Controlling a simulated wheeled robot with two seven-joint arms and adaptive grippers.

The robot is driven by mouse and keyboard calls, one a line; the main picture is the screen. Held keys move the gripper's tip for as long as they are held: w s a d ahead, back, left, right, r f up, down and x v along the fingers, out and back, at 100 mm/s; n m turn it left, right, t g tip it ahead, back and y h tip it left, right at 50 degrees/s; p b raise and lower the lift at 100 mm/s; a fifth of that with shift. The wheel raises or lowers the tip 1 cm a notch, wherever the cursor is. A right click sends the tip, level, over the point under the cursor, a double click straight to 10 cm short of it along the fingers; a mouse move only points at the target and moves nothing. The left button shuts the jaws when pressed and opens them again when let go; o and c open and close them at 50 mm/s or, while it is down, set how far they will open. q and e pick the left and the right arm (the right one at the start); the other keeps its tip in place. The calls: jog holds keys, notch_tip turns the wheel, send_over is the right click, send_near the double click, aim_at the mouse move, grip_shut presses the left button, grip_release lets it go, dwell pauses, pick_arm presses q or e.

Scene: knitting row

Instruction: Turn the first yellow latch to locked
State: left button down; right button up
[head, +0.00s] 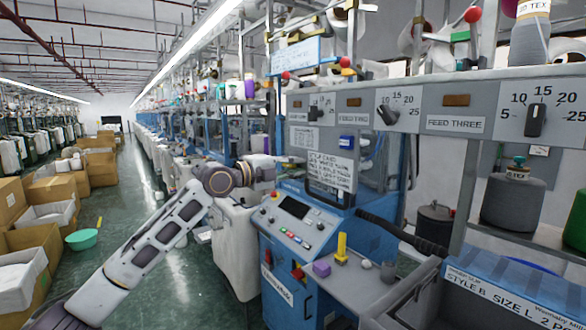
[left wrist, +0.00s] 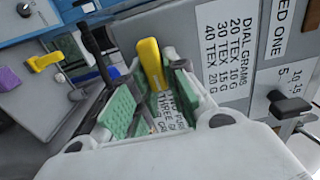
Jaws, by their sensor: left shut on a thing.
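A yellow latch (left wrist: 151,66) stands up between the green-padded fingers of my left gripper (left wrist: 148,103) in the left wrist view. The fingers are shut on it. In the head view my left gripper (head: 290,160) reaches in beside the white placard; the held latch cannot be made out there. A second yellow latch (head: 341,249) stands on the grey deck of the machine; it also shows in the left wrist view (left wrist: 45,60), apart from the gripper. The locked mark cannot be read. My right gripper is not in view.
A purple block (head: 321,268) lies beside the second latch. The blue control console (head: 295,220) is below my gripper. A grey panel of feed dials (head: 440,108) runs above and to the right; a black dial knob (left wrist: 290,105) is near in the left wrist view.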

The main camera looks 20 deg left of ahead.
pick_arm(q)
jog(key=shift+f, duration=0.1)
jog(key=c, duration=1.4)
grip_release()
jog(key=shift+c, duration=0.2)
jog(key=v, duration=1.2)
